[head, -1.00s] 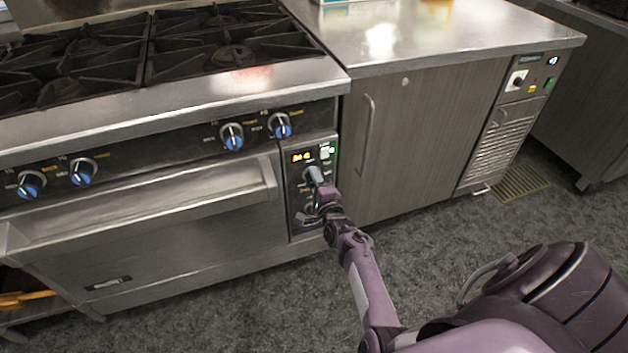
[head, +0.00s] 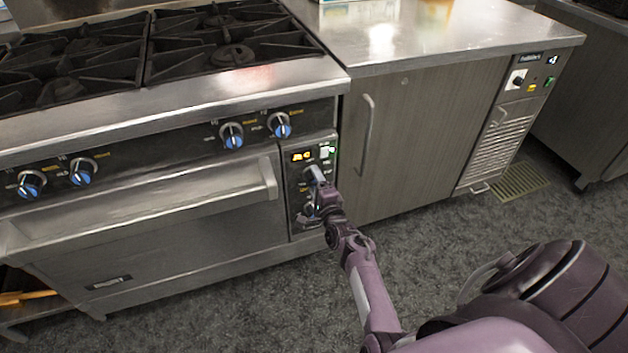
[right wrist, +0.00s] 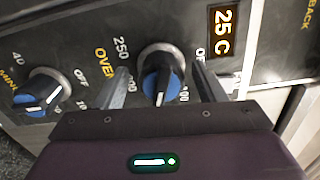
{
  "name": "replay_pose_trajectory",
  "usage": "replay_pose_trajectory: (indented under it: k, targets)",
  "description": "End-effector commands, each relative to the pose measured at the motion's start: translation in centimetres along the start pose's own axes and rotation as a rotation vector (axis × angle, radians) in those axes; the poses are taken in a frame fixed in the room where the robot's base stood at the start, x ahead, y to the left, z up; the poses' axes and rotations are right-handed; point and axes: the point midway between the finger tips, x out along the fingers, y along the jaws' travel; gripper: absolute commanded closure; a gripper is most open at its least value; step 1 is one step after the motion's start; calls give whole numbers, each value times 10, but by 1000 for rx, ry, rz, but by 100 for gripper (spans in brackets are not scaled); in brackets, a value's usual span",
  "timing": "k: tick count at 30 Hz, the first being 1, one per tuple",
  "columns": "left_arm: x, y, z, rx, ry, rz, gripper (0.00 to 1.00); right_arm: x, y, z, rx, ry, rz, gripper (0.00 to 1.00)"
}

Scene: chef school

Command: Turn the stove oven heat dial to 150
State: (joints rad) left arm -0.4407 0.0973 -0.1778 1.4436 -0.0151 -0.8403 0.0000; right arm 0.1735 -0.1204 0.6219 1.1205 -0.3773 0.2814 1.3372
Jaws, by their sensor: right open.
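The oven heat dial (right wrist: 160,80) is a round knob with a blue face and dark grip bar, on the stove's control panel (right wrist: 75,50). Its white mark points down in the right wrist view. "250" shows at its left and part of "OFF" at its right; the gripper body hides the scale below. My right gripper (right wrist: 160,72) is open, with one finger on each side of the dial; contact cannot be told. In the head view the right gripper (head: 317,182) is at the panel and hides most of the dial. The left gripper is not in view.
A timer dial (right wrist: 42,92) sits beside the heat dial. An amber display (right wrist: 223,33) reads 25 C. The oven door handle (head: 150,205) juts out left of the panel. A cabinet (head: 415,140) with a vertical handle stands at the right. The floor in front is clear.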

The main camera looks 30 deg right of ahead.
Motion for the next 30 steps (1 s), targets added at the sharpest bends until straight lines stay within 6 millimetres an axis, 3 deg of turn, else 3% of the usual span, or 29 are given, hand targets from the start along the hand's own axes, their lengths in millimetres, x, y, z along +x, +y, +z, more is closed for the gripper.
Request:
replay_pose_trajectory:
  k: [6,12,30]
  targets:
    - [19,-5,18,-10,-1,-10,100,-40,0,0,0,2,3,37]
    - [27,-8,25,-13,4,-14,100,-63,0,0,0,2,2,37]
    - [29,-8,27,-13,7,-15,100,-67,0,0,-1,1,2,37]
